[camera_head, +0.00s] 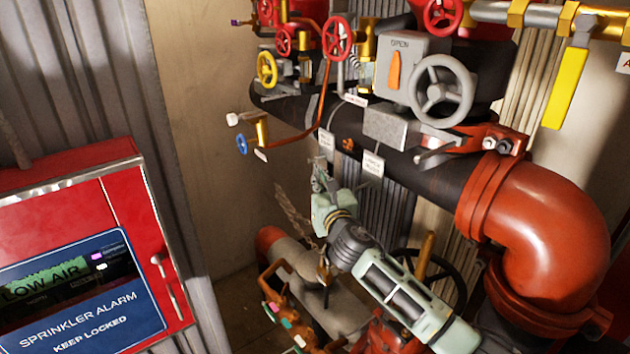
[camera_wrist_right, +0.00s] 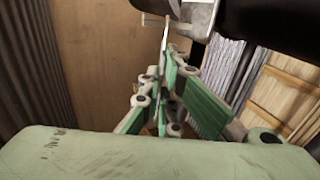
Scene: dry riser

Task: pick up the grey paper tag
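The grey paper tag (camera_head: 326,143) hangs below the dark horizontal pipe, left of a paler tag (camera_head: 373,163). My right gripper (camera_head: 319,168) reaches up from below, with its fingertips at the tag's lower end. In the right wrist view the tag (camera_wrist_right: 164,40) shows nearly edge-on as a thin pale strip. The fingers (camera_wrist_right: 160,76) converge on its lower end and look shut on it, with little gap between the tips. The tag's lower edge is hidden by the fingers. My left gripper is not in view.
The dark pipe (camera_head: 300,108) with valves runs just above the tag. A grey handwheel (camera_head: 441,90) and a red elbow (camera_head: 545,235) stand to the right. A red alarm cabinet (camera_head: 120,190) is at left. Bare wall (camera_head: 215,120) lies between.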

